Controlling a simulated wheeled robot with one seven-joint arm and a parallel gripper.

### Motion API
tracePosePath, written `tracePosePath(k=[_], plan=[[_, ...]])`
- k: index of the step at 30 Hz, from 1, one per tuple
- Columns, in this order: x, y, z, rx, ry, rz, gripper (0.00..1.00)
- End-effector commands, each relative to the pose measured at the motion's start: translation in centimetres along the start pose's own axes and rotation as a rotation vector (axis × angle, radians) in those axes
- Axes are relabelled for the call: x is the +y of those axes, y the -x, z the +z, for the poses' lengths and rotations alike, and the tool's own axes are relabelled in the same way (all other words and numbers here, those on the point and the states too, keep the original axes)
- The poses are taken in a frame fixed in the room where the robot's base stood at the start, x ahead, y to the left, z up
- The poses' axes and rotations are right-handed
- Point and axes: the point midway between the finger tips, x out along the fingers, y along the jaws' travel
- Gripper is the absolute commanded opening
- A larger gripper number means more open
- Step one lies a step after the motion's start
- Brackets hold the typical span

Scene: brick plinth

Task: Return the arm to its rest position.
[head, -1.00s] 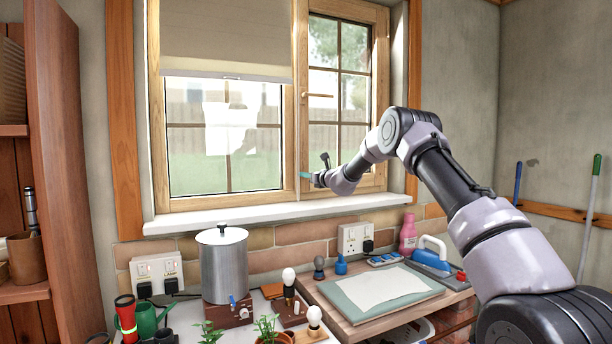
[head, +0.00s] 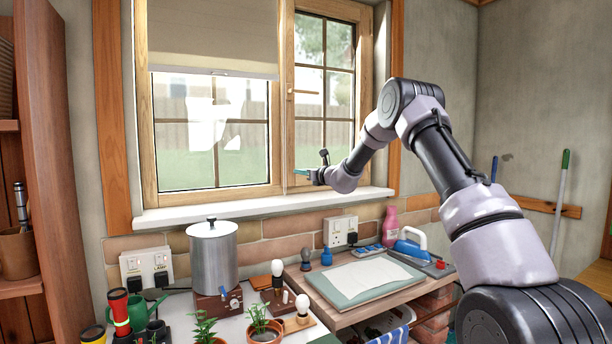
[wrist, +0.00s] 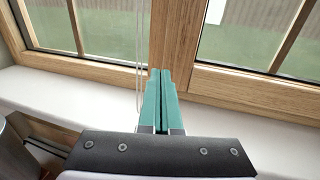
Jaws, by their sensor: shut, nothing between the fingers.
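My gripper (head: 302,171) is in front of the window, above the white sill, with teal fingers pointing left in the head view. In the wrist view my gripper (wrist: 161,84) has its two teal fingers together, with nothing between them. Their tips point at the wooden middle post (wrist: 176,45) of the window frame. I cannot tell whether the tips touch it. My arm is bent at the elbow and stretches from the lower right up and across to the window.
The white sill (head: 250,207) runs below the gripper. Under it stand a metal pot (head: 213,258), bulbs on stands, potted plants (head: 262,327) and a red torch (head: 119,310). A board with paper (head: 366,277), a pink bottle (head: 390,222) and a blue-handled tool (head: 412,249) are on the right.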

Motion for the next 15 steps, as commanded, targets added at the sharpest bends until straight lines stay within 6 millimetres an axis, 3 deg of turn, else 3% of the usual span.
tracePosePath(k=[3,10,15], plan=[[0.4,2.2,0.0,0.001,-0.001,-0.002,0.00],[1.1,4.4,0.1,0.002,0.007,0.002,0.00],[3.9,6.6,3.4,0.021,0.135,0.081,0.00]])
